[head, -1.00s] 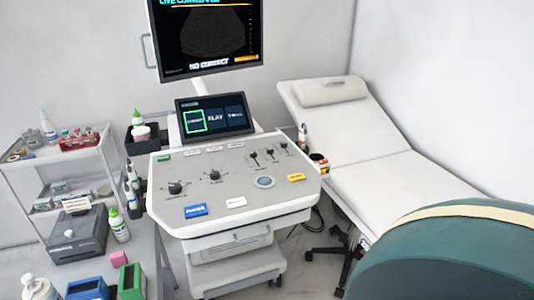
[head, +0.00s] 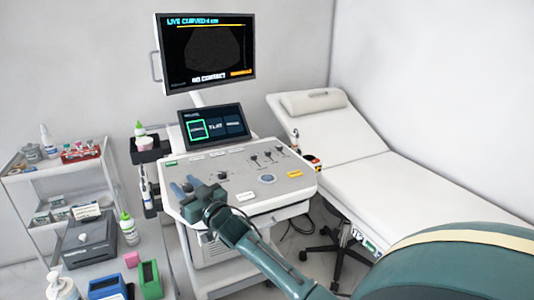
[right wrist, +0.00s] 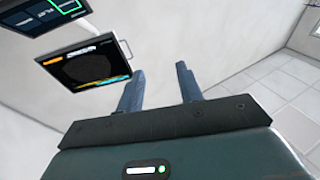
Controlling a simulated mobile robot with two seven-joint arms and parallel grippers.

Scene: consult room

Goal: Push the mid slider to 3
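The console (head: 290,187) has three dark sliders at its upper right. The mid slider (head: 268,158) stands between the left slider (head: 254,160) and the right slider (head: 280,152). Its scale is too small to read. My right gripper (head: 183,183) is over the console's front left part, left of and nearer than the sliders. It covers part of the panel there. Its two blue fingers are apart with nothing between them, as the right wrist view (right wrist: 160,84) also shows. My left gripper is not in view.
A small touch screen (head: 213,126) and a large monitor (head: 206,52) rise behind the console. A knob (head: 222,175) is close to my right gripper. An exam bed (head: 400,185) is at right, a trolley (head: 60,165) at left. The panel between gripper and sliders is mostly clear.

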